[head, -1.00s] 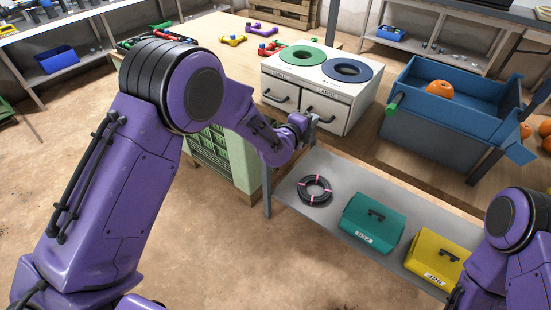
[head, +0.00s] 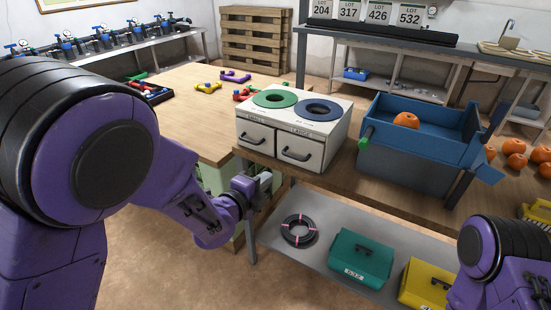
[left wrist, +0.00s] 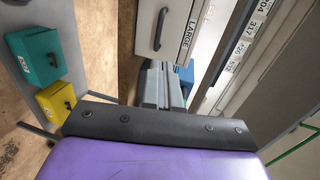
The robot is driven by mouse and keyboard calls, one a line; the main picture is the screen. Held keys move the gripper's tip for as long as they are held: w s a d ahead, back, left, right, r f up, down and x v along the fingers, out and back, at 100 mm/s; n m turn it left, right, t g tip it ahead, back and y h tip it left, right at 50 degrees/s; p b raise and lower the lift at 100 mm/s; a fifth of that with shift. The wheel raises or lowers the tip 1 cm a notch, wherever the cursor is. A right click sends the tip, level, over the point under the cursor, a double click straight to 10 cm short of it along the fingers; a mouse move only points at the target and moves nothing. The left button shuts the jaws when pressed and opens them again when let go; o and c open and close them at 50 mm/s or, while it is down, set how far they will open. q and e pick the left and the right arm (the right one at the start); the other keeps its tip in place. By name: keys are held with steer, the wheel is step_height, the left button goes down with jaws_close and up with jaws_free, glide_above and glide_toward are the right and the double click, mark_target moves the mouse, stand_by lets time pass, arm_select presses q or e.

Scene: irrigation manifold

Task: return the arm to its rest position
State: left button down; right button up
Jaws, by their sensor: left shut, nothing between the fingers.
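My purple left arm (head: 110,165) comes in from the left of the head view, large and bent, reaching toward the front of the white two-drawer cabinet (head: 325,156). Its left gripper (head: 265,181) is small there, below the drawers near the bench edge. In the left wrist view the grey fingers (left wrist: 164,84) are together and hold nothing. A LARGE drawer front (left wrist: 165,28) shows beyond them. My purple right arm (head: 500,262) shows at the lower right of the head view; its gripper is out of view.
The blue bin (head: 408,170) with an orange fruit (head: 406,120) stands right of the cabinet. The lower shelf (head: 325,259) bears a black hose coil (head: 299,231), a teal box (head: 360,259) and a yellow box (head: 428,283). Bare floor (head: 190,270) lies left of the shelf.

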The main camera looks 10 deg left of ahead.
arm_select(q)
steer(key=s+a+f+n+g+y, duration=0.25)
steer(key=s+a+f+n, duration=0.25)
steer(key=f+n, duration=0.45)
steer(key=s+a+f+n+g+y, duration=0.1)
steer(key=s+a+f+n+y, duration=0.45)
steer(key=n, duration=0.75)
steer(key=s+a+f+n+g, duration=0.3)
steer(key=s+f, duration=0.5)
steer(key=s, duration=0.4)
steer(key=s+a+f+n+g, duration=0.3)
steer(key=s+f+g, duration=0.2)
steer(key=s+f, duration=0.4)
steer(key=s, duration=0.3)
steer(key=shift+f, duration=0.25)
steer(key=shift+s, duration=0.1)
